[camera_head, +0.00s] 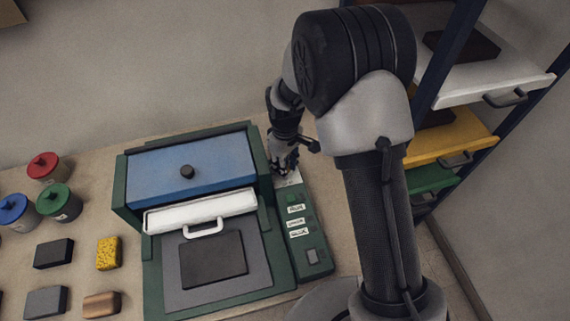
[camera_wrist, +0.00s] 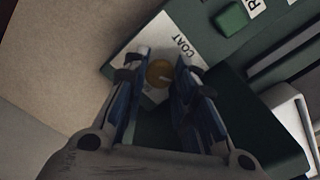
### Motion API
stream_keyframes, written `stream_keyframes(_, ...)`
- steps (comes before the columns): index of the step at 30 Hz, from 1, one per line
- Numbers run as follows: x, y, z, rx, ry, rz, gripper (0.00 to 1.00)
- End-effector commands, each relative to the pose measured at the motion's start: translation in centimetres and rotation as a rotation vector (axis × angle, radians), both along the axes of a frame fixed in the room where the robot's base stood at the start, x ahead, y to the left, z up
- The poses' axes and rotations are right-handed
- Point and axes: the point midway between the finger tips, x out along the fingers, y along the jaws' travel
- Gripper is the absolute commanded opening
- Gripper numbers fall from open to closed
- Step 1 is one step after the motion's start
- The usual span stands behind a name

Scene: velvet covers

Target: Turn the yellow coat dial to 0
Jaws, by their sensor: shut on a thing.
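The yellow coat dial (camera_wrist: 159,72) sits on a white plate marked COAT (camera_wrist: 182,46) at one end of the green control panel (camera_wrist: 215,48). A pale pointer line on it points to the right in the wrist view. My gripper (camera_wrist: 162,68) has one finger on each side of the dial and is shut on it. In the head view my gripper (camera_head: 283,168) is at the far end of the panel and hides the dial. I cannot read any numbers around it.
Left of the panel stands a green press with a blue top (camera_head: 190,168) and a white handled drawer (camera_head: 201,212). Several lidded pots, including a green one (camera_head: 58,202), and small blocks lie further left. A rack with a yellow tray (camera_head: 455,140) stands right.

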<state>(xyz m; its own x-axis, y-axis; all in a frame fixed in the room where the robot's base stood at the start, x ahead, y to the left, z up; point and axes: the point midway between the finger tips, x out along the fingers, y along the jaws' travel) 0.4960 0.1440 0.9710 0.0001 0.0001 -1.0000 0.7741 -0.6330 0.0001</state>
Motion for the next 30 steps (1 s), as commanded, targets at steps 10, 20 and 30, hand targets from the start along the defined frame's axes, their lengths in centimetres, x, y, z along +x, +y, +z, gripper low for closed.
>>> stream_keyframes(10, 0.0, 0.0, 0.0, -0.001, 0.001, -0.001, 0.35)
stream_keyframes(20, 0.0, 0.0, 0.0, -0.001, 0.001, -0.001, 0.46)
stream_keyframes(30, 0.1, 0.0, 2.2, 0.001, -0.005, -0.001, 0.46)
